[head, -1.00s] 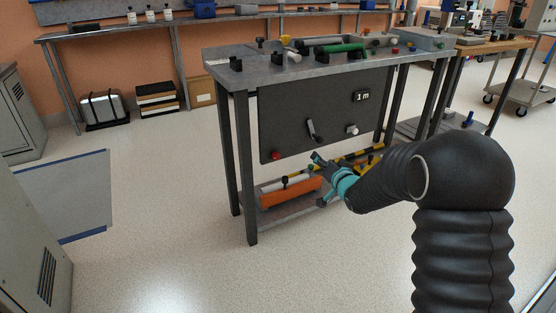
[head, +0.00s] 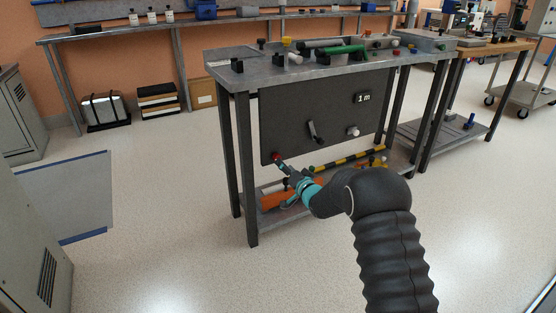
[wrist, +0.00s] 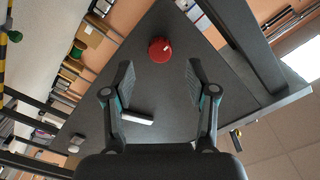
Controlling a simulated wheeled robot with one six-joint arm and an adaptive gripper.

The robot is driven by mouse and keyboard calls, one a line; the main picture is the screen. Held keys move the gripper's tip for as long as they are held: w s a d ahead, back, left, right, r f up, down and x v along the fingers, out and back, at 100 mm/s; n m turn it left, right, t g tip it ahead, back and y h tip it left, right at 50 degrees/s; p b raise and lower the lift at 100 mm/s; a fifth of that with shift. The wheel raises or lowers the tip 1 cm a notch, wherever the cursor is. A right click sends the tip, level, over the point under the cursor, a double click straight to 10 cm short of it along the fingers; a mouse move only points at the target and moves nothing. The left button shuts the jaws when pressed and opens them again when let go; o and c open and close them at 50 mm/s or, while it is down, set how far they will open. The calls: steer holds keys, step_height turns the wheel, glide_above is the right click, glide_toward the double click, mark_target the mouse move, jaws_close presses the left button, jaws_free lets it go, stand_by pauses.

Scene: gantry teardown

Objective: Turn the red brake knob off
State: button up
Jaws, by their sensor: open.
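The red brake knob (head: 276,157) is at the lower left of the dark panel (head: 345,100) under the workbench. In the wrist view the red knob (wrist: 160,50) is a round disc with a small pale mark, just beyond and between the fingertips. My gripper (head: 283,167) is close to the knob at its lower right in the head view. In the wrist view my gripper (wrist: 160,80) has its two fingers spread with nothing between the tips. I cannot tell whether a fingertip touches the knob.
A grey lever (head: 315,131) and a white knob (head: 353,131) are on the same panel to the right. The lever also shows in the wrist view (wrist: 136,118). An orange bin (head: 277,200) and a yellow-black striped bar (head: 350,157) are below.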

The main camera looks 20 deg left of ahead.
mark_target(276, 157)
steer(key=shift+x, duration=3)
jaws_close()
